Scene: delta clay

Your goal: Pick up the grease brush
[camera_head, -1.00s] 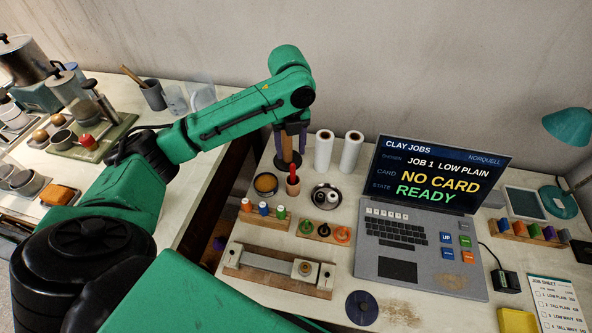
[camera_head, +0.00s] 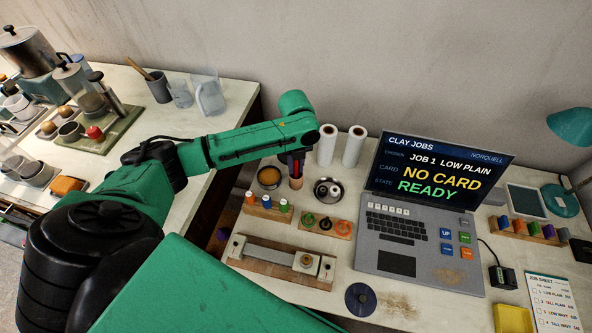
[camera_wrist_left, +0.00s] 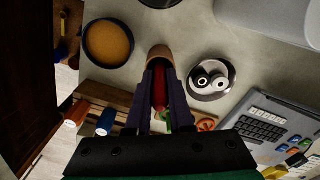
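The grease brush appears to be the red-handled tool (camera_wrist_left: 159,88) standing upright in a small tan cup (camera_head: 296,183). The cup's rim also shows in the left wrist view (camera_wrist_left: 159,53). My left gripper (camera_head: 292,166) points down over the cup. In the left wrist view its two dark fingers (camera_wrist_left: 160,85) stand on either side of the red handle, which shows between them. The fingers look open, with no clear grip on the handle. The brush's lower end is hidden in the cup. My right gripper is not in view.
A dish of amber grease (camera_head: 268,177) stands left of the cup, and a round tray with small spools (camera_head: 327,191) right of it. Racks of coloured pegs (camera_head: 268,208) and rings (camera_head: 325,225) sit in front. White rolls (camera_head: 327,145) and a laptop (camera_head: 410,220) are nearby.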

